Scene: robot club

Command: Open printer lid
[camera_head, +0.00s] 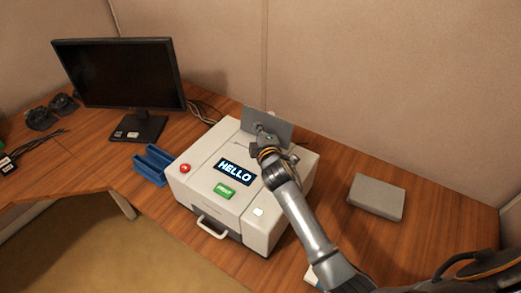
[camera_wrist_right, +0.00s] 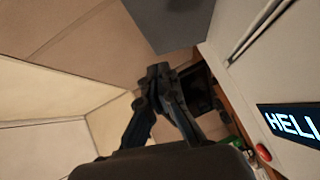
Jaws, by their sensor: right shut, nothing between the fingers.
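The printer (camera_head: 197,174) is a light grey box on the desk, with a "HELLO" screen, a green button, a red button and a front handle. A grey panel (camera_head: 283,130), which looks like its lid, stands raised at the back of the top. It also shows at the top of the right wrist view (camera_wrist_right: 172,22). My right gripper (camera_head: 262,133) is shut and empty, just in front of the panel; I cannot tell whether they touch. Its closed fingers show in the right wrist view (camera_wrist_right: 160,72). My left gripper is not in view.
A black monitor (camera_head: 118,75) stands at the back left. A blue holder (camera_head: 150,168) sits left of the printer. A grey box (camera_head: 377,197) lies to the right. Cables and dark items are at the far left. Partition walls stand close behind the desk.

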